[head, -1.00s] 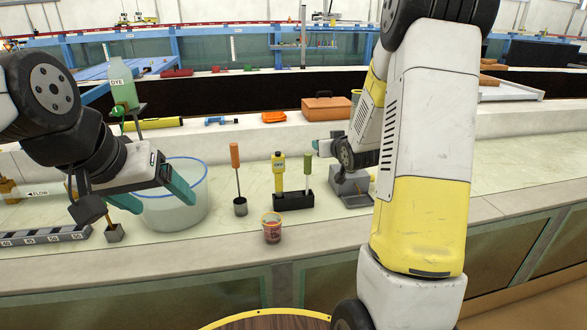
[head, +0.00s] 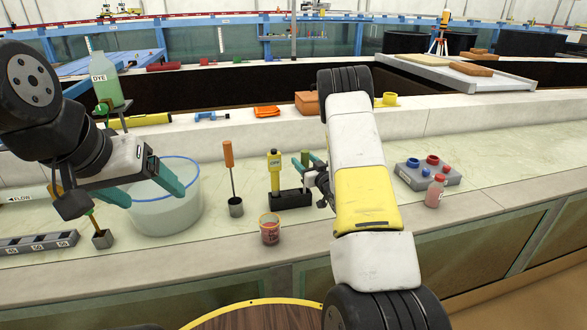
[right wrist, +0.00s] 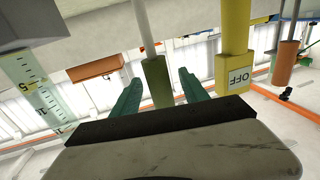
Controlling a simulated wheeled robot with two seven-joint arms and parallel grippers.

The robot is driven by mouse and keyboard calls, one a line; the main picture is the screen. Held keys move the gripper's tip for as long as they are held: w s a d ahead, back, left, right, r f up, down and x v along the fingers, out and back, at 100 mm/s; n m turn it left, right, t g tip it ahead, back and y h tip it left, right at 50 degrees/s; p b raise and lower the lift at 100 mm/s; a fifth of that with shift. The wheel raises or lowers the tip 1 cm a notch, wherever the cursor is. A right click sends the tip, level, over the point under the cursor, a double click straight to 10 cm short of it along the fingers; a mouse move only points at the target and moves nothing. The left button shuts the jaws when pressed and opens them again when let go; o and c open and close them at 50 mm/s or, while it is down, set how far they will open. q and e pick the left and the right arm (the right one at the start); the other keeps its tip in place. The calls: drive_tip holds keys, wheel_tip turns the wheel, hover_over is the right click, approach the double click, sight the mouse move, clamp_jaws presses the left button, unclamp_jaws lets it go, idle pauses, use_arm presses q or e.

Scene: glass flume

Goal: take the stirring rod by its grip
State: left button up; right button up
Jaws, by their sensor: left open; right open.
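A thin rod with a dark green grip (right wrist: 156,84) stands upright in the black stand (head: 291,199), beside a yellow probe (head: 274,170). The probe, marked OFF, also shows in the right wrist view (right wrist: 234,45). My right gripper (head: 306,161) is open at the green grip. In the right wrist view its teal fingers lie on either side of the grip, with a gap at each side. Another rod with an orange grip (head: 228,153) stands in a small grey cup (head: 236,207). My left gripper (head: 147,187) is open and empty in front of the clear bucket (head: 165,216).
A small cup of red liquid (head: 270,232) stands at the bench's front edge. A grey block with red and blue caps (head: 408,176) and a pink bottle (head: 435,191) stand to the right. A green DYE bottle (head: 107,80) is behind my left arm.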

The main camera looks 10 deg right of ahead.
drive_tip(key=shift+x, duration=1.4)
clamp_jaws()
